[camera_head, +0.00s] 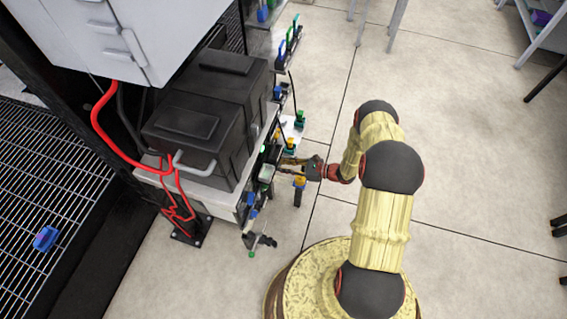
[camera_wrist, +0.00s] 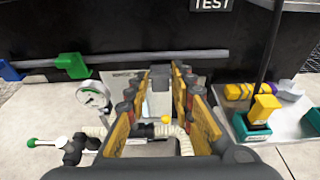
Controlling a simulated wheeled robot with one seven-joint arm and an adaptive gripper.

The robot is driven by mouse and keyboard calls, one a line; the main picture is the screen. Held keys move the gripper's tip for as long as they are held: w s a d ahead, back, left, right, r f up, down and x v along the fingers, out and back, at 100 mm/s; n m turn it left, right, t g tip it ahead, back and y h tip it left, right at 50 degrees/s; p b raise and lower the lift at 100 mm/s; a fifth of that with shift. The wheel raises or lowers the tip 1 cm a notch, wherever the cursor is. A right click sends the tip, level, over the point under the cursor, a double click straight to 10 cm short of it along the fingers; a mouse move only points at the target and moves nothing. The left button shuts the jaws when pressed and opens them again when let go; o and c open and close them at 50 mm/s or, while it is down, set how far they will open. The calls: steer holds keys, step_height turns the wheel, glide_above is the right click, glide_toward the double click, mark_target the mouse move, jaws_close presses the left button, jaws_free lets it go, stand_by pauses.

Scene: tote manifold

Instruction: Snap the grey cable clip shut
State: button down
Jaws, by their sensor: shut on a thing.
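My gripper (camera_wrist: 158,84) reaches toward the dark front of the bench unit in the wrist view. Its two yellow-and-grey fingers stand on either side of a small grey block (camera_wrist: 160,74), which looks like the grey cable clip, at the fingertips. The fingers are shut on it. I cannot tell whether the clip's lid is closed, as the fingers hide its sides. In the head view my gripper (camera_head: 284,167) is at the right edge of the bench unit, and the clip cannot be made out there.
A pressure gauge (camera_wrist: 92,95) and a black valve (camera_wrist: 75,148) with a green-tipped lever are left of the fingers. A tray (camera_wrist: 285,125) with yellow and teal connectors is at right. A grey pipe (camera_wrist: 150,58) runs behind. Open floor lies right in the head view.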

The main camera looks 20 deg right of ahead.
mark_target(280, 165)
steer(key=shift+w+a+r+g+h+p, duration=0.25)
steer(key=shift+r+g+h+p, duration=0.45)
steer(key=shift+h+p, duration=0.4)
steer(key=shift+w+a+r+g+h+p, duration=0.15)
steer(key=shift+r+g+h+p, duration=0.5)
steer(key=shift+p, duration=0.65)
steer(key=shift+w+a+r+g+h+p, duration=0.15)
steer(key=shift+a+r+g+h+p, duration=0.25)
steer(key=shift+g+h+p, duration=0.65)
steer(key=shift+h, duration=0.3)
steer(key=c, duration=1.8)
jaws_free()
steer(key=shift+o, duration=0.6)
steer(key=v, duration=1.2)
